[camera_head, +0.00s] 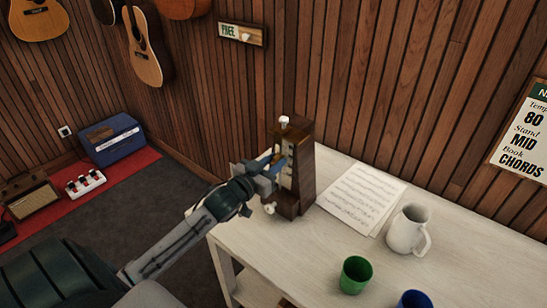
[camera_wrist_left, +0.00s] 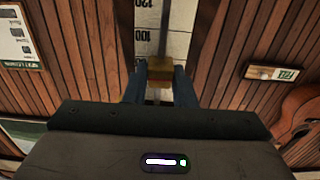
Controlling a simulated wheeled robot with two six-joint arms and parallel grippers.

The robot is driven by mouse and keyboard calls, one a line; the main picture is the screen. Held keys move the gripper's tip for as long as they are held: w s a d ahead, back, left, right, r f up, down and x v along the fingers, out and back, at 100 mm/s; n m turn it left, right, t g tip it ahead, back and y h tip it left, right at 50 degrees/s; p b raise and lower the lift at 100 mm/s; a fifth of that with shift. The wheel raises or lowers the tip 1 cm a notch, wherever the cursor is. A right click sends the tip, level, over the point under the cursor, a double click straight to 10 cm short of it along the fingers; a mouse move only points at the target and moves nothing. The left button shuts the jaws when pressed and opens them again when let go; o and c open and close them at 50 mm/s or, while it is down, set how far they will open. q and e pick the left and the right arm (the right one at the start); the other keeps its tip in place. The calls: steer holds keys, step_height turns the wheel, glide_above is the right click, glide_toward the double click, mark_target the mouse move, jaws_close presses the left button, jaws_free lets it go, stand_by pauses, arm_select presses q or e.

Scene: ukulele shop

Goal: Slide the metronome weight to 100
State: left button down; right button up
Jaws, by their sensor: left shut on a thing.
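The metronome (camera_head: 304,170) is a tall dark wooden case standing upright at the table's left end, with a pale scale on its front. In the left wrist view the scale plate (camera_wrist_left: 180,42) shows the marks 120 and 100 beside a grey rod. The brass-coloured weight (camera_wrist_left: 160,70) sits on the rod, just below the printed 100 in that picture. My left gripper (camera_head: 275,168) is at the metronome's front, its blue-grey fingers shut on the weight from both sides. The fingers hide part of the scale and rod. My right gripper is not in view.
A white table (camera_head: 300,252) holds sheet music (camera_head: 362,197), a white pitcher (camera_head: 407,230), a green cup (camera_head: 355,275) and a blue cup (camera_head: 414,301), all right of the metronome. A wall sign (camera_head: 523,135) reads tempo 80. The wood wall is close behind.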

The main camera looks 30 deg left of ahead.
arm_select(q)
step_height(320, 180, down, 4)
steer(key=shift+r+b, duration=0.1)
steer(key=shift+b, duration=0.25)
steer(key=c, duration=1.2)
jaws_free()
steer(key=s+b, duration=0.2)
steer(key=s, duration=0.8)
steer(key=shift+s+a, duration=0.4)
steer(key=shift+a, duration=0.05)
